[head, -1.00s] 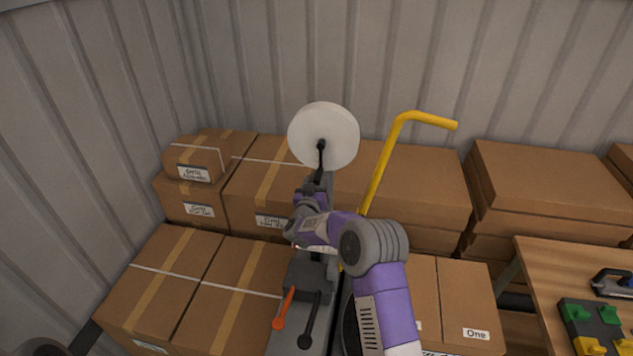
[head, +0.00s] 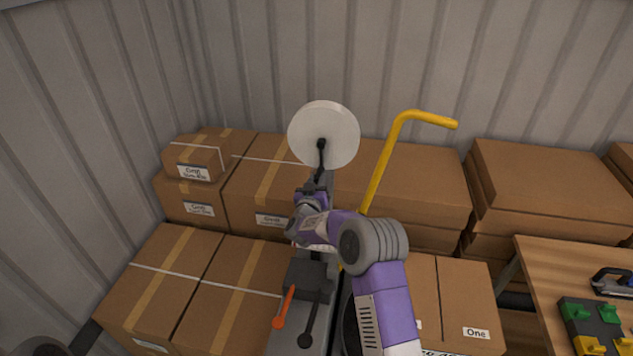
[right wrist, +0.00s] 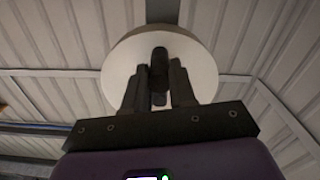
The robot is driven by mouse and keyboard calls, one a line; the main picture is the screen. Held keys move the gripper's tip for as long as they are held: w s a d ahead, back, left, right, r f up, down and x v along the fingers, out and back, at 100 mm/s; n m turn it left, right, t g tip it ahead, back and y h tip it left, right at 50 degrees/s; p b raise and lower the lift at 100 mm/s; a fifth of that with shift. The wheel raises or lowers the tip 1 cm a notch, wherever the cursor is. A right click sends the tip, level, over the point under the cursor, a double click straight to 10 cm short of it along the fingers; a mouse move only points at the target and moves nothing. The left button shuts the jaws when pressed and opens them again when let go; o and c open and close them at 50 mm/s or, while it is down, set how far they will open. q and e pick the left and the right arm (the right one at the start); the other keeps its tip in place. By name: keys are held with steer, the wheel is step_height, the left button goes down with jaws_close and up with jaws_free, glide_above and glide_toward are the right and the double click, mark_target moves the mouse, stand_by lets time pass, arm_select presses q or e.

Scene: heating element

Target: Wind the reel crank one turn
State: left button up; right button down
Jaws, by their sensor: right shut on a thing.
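The reel is a white disc (head: 324,134) that stands upright on a grey machine, with a dark crank (head: 321,158) hanging down from its centre. My right gripper (head: 318,184) is at the crank's lower end, in front of the disc. In the right wrist view, the disc (right wrist: 190,48) fills the upper middle, and the dark crank handle (right wrist: 159,72) lies between the two fingers of my right gripper (right wrist: 160,84). The fingers are shut on the handle. My left gripper is not in view.
An orange lever (head: 284,307) and a black lever (head: 310,318) sit on the machine's near end. A yellow bent pole (head: 384,165) rises just right of the reel. Cardboard boxes (head: 400,185) stand behind and beside it. A wooden table (head: 560,270) is at the right.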

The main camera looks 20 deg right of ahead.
steer(key=shift+s+d+r+n+p, duration=0.25)
steer(key=shift+s+d+n, duration=0.35)
steer(key=shift+n, duration=0.5)
steer(key=shift+s+d+r+n+p, duration=0.3)
steer(key=shift+d+n, duration=0.4)
steer(key=shift+n, duration=0.4)
steer(key=shift+s+d+r+n+p, duration=0.25)
steer(key=shift+s+d+n, duration=0.35)
steer(key=shift+n, duration=0.5)
steer(key=shift+d, duration=0.1)
steer(key=c, duration=0.9)
jaws_free()
steer(key=shift+b+v, duration=0.85)
steer(key=shift+v, duration=2.95)
